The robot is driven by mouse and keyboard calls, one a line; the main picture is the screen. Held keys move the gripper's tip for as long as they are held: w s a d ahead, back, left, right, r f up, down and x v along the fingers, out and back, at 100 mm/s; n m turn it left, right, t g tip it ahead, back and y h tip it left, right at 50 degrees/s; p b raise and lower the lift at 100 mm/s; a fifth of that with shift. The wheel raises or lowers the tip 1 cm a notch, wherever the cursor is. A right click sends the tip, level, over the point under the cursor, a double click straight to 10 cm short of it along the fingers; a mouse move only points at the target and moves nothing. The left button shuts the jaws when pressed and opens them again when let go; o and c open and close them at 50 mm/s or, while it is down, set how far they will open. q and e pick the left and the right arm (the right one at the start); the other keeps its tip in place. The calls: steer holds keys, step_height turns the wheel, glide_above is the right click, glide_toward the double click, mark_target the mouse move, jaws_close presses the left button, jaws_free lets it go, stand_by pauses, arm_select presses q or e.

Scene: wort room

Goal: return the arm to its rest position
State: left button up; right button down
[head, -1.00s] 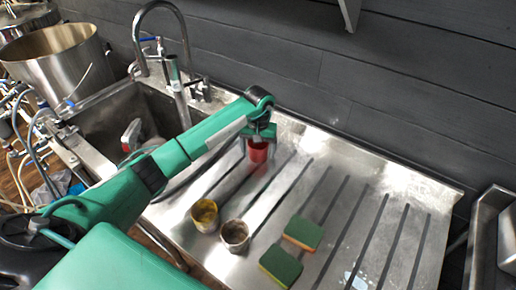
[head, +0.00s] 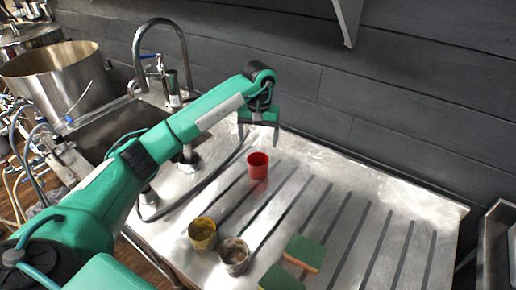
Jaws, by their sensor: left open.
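My left arm reaches in from the left over the sink in the head view. Its gripper (head: 259,133) is open and empty, pointing down above the back part of the steel drainboard. A red cup (head: 258,166) stands upright on the drainboard, just below and in front of the gripper in the picture, apart from its fingers. My right gripper is not in view.
A yellow cup (head: 202,233) and a grey-brown cup (head: 235,256) stand on the grooved drainboard (head: 375,215). Two green-topped sponges (head: 305,252) lie nearby. The sink (head: 92,140) with its tall faucet (head: 137,50) is at left. The drainboard's right side is clear.

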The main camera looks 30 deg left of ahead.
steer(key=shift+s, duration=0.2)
